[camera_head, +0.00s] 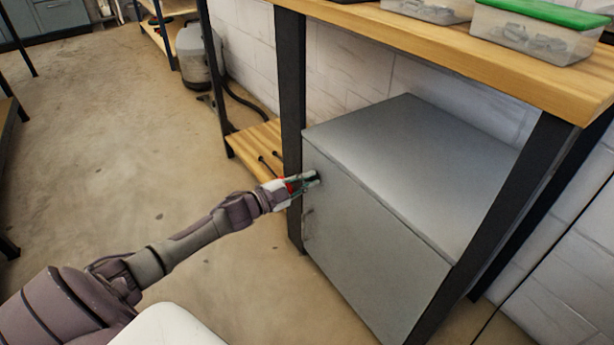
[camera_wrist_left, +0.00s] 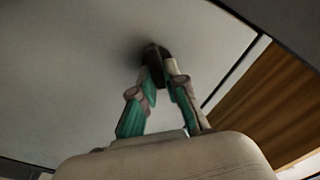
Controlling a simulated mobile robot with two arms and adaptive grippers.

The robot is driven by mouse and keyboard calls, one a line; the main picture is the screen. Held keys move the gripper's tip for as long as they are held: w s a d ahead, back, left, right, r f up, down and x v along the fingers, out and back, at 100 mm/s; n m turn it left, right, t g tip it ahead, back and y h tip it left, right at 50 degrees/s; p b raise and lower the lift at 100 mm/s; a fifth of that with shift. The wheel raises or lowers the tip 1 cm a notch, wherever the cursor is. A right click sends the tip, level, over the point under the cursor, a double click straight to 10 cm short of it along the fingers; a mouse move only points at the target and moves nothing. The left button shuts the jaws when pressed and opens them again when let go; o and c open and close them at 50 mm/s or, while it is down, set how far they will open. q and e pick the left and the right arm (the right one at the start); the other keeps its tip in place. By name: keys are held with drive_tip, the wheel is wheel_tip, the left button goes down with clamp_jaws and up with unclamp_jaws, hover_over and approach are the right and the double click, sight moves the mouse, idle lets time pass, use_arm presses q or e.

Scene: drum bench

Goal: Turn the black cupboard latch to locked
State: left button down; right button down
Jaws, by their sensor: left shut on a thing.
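The grey cupboard (camera_head: 370,245) stands under the wooden bench, its door facing my left arm. The black latch (camera_head: 317,177) is on the upper left part of the door. My left gripper (camera_head: 307,180) is at the door and shut on the latch, partly covering it. In the left wrist view the dark latch (camera_wrist_left: 152,60) shows between the fingertips of my left gripper (camera_wrist_left: 158,80), against the grey door. The latch's exact turn is hard to tell. My right gripper is not in view.
A door handle (camera_head: 307,224) sits below the latch. The wooden bench top (camera_head: 450,50) overhangs the cupboard, with a black leg (camera_head: 291,120) close beside my left gripper. Clear boxes (camera_head: 530,35) stand on top. The concrete floor (camera_head: 110,130) to the left is open.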

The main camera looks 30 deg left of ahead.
use_arm(q)
drive_tip(key=m, duration=0.3)
drive_tip(key=shift+d+f+m, duration=0.15)
drive_tip(key=shift+m, duration=0.15)
drive_tip(key=shift+f+m, duration=0.2)
drive_tip(key=shift+m, duration=1.6)
drive_tip(key=c, duration=1.2)
unclamp_jaws()
drive_tip(key=shift+s, duration=0.1)
drive_tip(key=v, duration=1.2)
